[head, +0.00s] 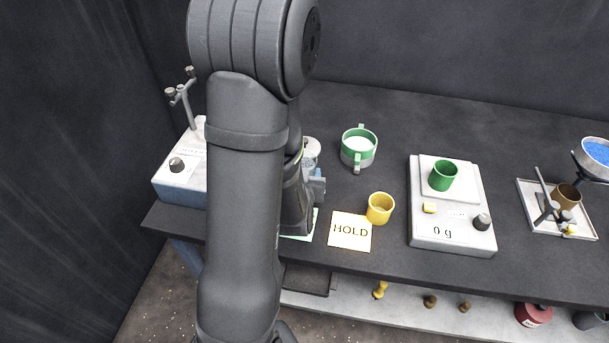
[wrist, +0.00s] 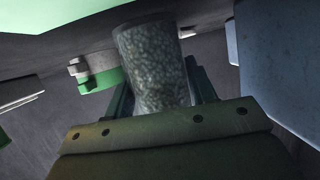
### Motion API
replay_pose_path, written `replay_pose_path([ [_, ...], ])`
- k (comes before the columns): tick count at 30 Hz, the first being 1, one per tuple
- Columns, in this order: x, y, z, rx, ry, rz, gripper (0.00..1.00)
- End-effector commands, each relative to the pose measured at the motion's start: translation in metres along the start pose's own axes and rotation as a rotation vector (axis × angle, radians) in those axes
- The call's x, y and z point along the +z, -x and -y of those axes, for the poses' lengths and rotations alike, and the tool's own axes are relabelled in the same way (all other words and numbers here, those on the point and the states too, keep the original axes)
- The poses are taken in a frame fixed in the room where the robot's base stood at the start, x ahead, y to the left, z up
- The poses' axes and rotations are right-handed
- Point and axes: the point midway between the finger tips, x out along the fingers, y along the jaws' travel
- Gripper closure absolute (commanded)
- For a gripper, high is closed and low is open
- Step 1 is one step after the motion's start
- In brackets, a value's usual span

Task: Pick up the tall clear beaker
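A clear beaker (wrist: 152,65) with grainy grey contents stands out in the middle of the wrist view, tilted slightly in the picture. The fingers of my gripper (wrist: 160,95) flank it on both sides, close to its walls. I cannot tell whether they press on it. In the head view my arm hides most of this area. My gripper (head: 316,187) shows only in part there, low over the bench near a pale green mat (head: 308,228). A pale round rim (head: 311,147) shows just behind it, probably the beaker's top.
A white-and-green mug (head: 350,151), a yellow cup (head: 380,208) and a HOLD card (head: 350,232) stand right of my gripper. Further right are a scale (head: 440,238) with a green cup (head: 443,176) and a tray (head: 535,228). A machine box (head: 175,182) is at left.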

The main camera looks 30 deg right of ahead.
Motion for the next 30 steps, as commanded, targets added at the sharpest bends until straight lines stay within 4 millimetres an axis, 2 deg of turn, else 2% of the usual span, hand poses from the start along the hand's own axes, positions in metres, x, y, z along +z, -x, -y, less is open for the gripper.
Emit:
replay_pose_path([
  [14, -0.007, 0.003, 0.000, 0.000, 0.001, -0.002, 0.75],
  [19, -0.021, 0.008, 0.000, 0.000, 0.002, -0.005, 0.75],
  [23, -0.040, 0.016, 0.000, 0.001, 0.001, -0.008, 0.75],
  [30, -0.055, 0.052, -0.041, 0.008, 0.001, -0.005, 0.75],
])
